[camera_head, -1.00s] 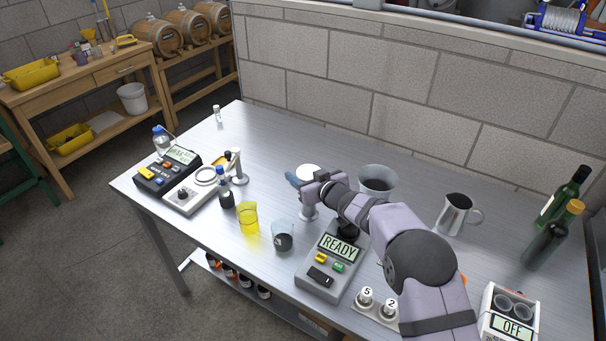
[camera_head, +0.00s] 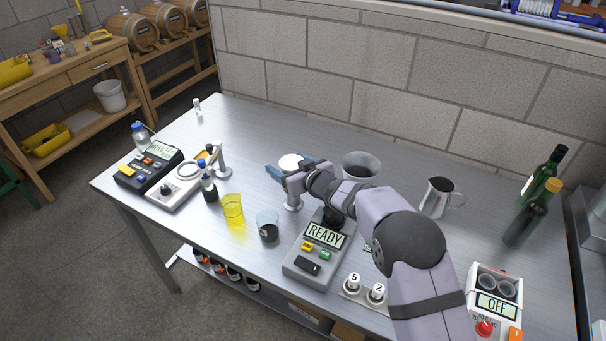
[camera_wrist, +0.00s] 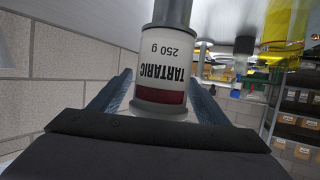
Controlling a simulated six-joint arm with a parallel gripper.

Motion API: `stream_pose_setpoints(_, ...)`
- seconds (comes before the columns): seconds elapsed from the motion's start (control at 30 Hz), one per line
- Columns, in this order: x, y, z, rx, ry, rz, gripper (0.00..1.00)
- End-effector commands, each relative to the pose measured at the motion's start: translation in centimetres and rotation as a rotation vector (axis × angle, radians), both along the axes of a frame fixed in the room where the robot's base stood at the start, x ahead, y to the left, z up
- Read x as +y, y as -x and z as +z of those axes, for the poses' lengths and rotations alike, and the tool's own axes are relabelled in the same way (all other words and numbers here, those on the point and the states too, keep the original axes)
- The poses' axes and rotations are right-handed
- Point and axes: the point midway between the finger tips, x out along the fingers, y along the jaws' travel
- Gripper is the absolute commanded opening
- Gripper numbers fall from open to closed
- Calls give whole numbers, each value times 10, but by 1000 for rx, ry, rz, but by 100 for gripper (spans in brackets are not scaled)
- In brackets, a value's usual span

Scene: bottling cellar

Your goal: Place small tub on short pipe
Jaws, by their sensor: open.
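The small tub (camera_wrist: 167,56) is white with a dark red band and reads TARTARIC 250 g. It appears upside down in the wrist view. In the head view its pale round top (camera_head: 290,161) shows between the blue fingers. It stands upright on the short pipe (camera_head: 293,199), a grey metal post with a wide round foot on the bench; the pipe's grey shaft (camera_wrist: 173,11) shows beyond the tub in the wrist view. My gripper (camera_head: 287,168) is open, one finger on each side of the tub, with gaps visible in the wrist view. My gripper partly hides the tub's side in the head view.
A taller metal post (camera_head: 221,160) stands to the left. A yellow beaker (camera_head: 232,207), a glass beaker with dark liquid (camera_head: 268,228) and the READY device (camera_head: 320,245) are in front. A grey bucket (camera_head: 361,166) and a metal jug (camera_head: 437,197) stand to the right.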

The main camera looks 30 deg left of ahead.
Motion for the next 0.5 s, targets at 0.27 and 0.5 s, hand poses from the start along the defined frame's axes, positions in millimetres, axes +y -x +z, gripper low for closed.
stream_pose_setpoints(0.27, -27, 15, 11, -1, -2, -1, 70)
stream_pose_setpoints(0.5, -56, 33, 23, -1, -1, -2, 70)
